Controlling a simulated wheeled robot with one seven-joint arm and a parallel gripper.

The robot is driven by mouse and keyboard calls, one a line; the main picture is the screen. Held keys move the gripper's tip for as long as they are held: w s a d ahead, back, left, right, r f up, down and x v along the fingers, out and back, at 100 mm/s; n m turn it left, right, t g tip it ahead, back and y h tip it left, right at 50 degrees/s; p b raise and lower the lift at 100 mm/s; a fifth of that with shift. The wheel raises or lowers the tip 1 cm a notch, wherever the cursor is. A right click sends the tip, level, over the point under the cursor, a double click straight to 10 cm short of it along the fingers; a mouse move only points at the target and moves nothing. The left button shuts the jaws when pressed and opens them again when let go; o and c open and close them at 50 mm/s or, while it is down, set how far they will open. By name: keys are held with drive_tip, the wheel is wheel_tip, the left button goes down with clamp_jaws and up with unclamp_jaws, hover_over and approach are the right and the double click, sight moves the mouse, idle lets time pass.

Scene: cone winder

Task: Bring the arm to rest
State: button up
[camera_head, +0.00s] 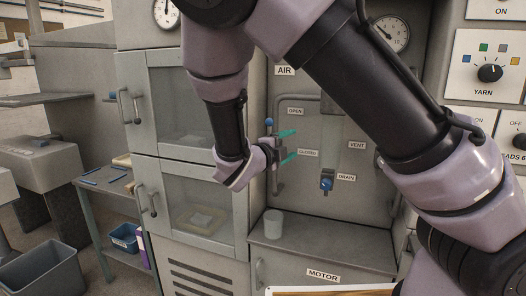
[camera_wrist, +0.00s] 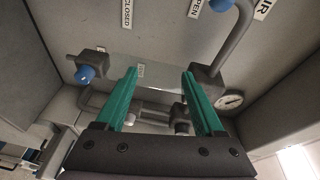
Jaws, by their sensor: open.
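My gripper (camera_head: 288,146) is at the end of my arm, in front of the grey air panel of the machine, left of its middle. Its two green fingers are apart with nothing between them. In the wrist view my gripper (camera_wrist: 160,100) also shows open and empty, with the panel beyond it. The blue-tipped air handle (camera_head: 269,122) is right beside the gripper, near the OPEN label (camera_head: 295,111). I cannot tell whether they touch.
Cabinet doors with windows (camera_head: 180,105) stand left of my forearm. A blue drain valve (camera_head: 326,183) is at lower right of the gripper. A pale cup (camera_head: 273,224) stands on the ledge (camera_head: 325,245) below. A side table (camera_head: 105,180) and bin (camera_head: 45,275) are at left.

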drive_tip(key=s+d+f+m+g+y, duration=0.15)
drive_tip(key=s+d+m+g, duration=0.35)
drive_tip(key=d+m, duration=0.6)
drive_tip(key=s+d+m+g+y, duration=0.3)
drive_tip(key=d+m+g, duration=0.45)
drive_tip(key=m, duration=0.75)
drive_tip(key=s+r+m+t+y, duration=0.2)
drive_tip(key=s+r+m+y, duration=0.2)
drive_tip(key=r+m, duration=0.4)
drive_tip(key=s+r+m+t+y, duration=0.3)
drive_tip(key=r+m, duration=0.5)
drive_tip(key=m, duration=1)
drive_tip(key=s+y, duration=0.1)
drive_tip(key=s, duration=0.1)
drive_tip(key=shift+s+a, duration=0.35)
drive_tip(key=shift+t, duration=0.25)
